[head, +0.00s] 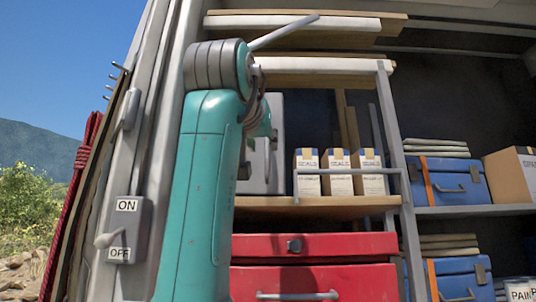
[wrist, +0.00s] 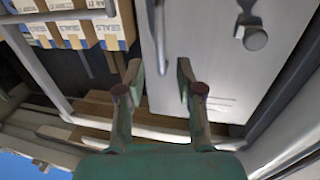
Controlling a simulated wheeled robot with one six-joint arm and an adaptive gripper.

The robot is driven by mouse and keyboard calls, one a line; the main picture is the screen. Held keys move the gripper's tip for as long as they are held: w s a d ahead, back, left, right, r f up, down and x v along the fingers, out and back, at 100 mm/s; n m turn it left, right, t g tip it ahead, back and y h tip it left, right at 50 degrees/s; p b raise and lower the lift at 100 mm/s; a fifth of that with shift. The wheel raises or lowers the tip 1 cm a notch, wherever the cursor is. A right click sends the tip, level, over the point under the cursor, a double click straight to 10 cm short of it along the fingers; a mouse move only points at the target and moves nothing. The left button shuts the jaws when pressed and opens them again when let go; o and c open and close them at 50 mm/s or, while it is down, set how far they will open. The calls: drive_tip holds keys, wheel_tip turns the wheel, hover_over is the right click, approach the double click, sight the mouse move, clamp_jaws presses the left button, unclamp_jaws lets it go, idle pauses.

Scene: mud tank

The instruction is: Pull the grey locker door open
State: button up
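The grey locker door (wrist: 222,75) fills the right half of the wrist view, where things appear upside down. It looks shut. A bar handle (wrist: 161,35) runs along it near its left edge, and a round knob (wrist: 255,39) sits further right. My gripper (wrist: 160,66) is open and empty, its two fingers apart. The handle's near end shows between the fingertips; I cannot tell how far they are from it. In the head view a strip of the grey locker (head: 275,150) shows behind my teal arm, which hides most of it and my fingers.
Small labelled cartons (head: 339,172) stand on the wooden shelf beside the locker, behind a metal rail. A red drawer cabinet (head: 315,247) is below. A metal post (head: 398,165) and blue cases (head: 450,182) are right. An ON/OFF switch box (head: 129,228) is left.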

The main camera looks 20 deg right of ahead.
sight(266, 152)
drive_tip(key=x, duration=0.6)
drive_tip(key=shift+w+d, duration=0.1)
drive_tip(key=shift+w, duration=0.2)
clamp_jaws()
